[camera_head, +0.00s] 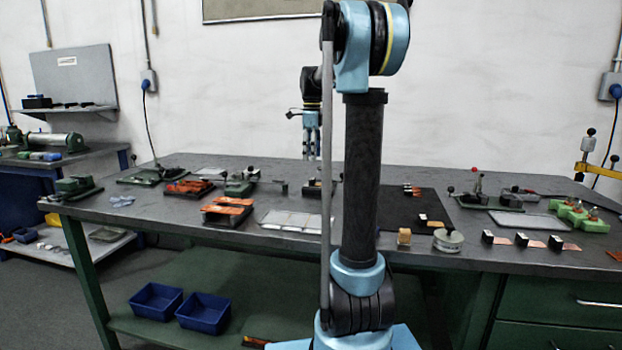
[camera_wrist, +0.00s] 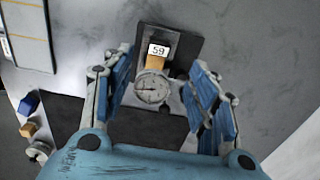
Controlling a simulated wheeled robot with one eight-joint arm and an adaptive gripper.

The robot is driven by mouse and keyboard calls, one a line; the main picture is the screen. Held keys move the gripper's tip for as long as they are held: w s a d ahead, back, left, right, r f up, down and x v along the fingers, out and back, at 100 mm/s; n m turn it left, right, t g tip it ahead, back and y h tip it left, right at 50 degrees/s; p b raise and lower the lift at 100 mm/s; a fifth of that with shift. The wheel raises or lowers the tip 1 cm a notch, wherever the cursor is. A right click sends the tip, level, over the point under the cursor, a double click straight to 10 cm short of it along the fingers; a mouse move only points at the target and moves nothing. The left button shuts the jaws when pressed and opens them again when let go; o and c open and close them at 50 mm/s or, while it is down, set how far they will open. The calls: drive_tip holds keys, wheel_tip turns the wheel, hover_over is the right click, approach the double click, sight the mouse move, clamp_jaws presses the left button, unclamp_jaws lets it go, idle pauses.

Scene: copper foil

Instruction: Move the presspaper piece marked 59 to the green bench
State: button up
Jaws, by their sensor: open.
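In the wrist view a white label reading 59 (camera_wrist: 158,50) shows on a dark stand, with a tan piece (camera_wrist: 156,62) just below it. A round dial gauge (camera_wrist: 152,88) partly hides the tan piece. My gripper (camera_wrist: 162,72) is open, with its blue fingers either side of the gauge and label; I see nothing held. In the head view my gripper (camera_head: 311,140) points down over the far middle of the grey-topped bench (camera_head: 150,215), which has green legs and a green lower shelf. The label is too small to read there.
My arm column hides the bench middle in the head view. Orange pieces on dark stands (camera_head: 227,209), a white tray (camera_head: 292,221) and a green fixture (camera_head: 579,215) stand on the bench. A blue-legged side table (camera_head: 60,160) is at the left.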

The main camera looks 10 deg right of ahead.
wheel_tip(320, 180, down, 10)
drive_tip(key=shift+r, duration=0.2)
idle(0.3)
drive_tip(key=c, duration=1.1)
drive_tip(key=shift+o, duration=1.3)
drive_tip(key=shift+c, duration=1.2)
drive_tip(key=shift+r, duration=0.1)
drive_tip(key=shift+w+a, duration=0.35)
drive_tip(key=shift+a, duration=0.45)
drive_tip(key=shift+w+a, duration=0.3)
drive_tip(key=shift+a, duration=0.55)
drive_tip(key=shift+w+a, duration=0.35)
drive_tip(key=shift+a, duration=0.45)
wheel_tip(320, 180, up, 7)
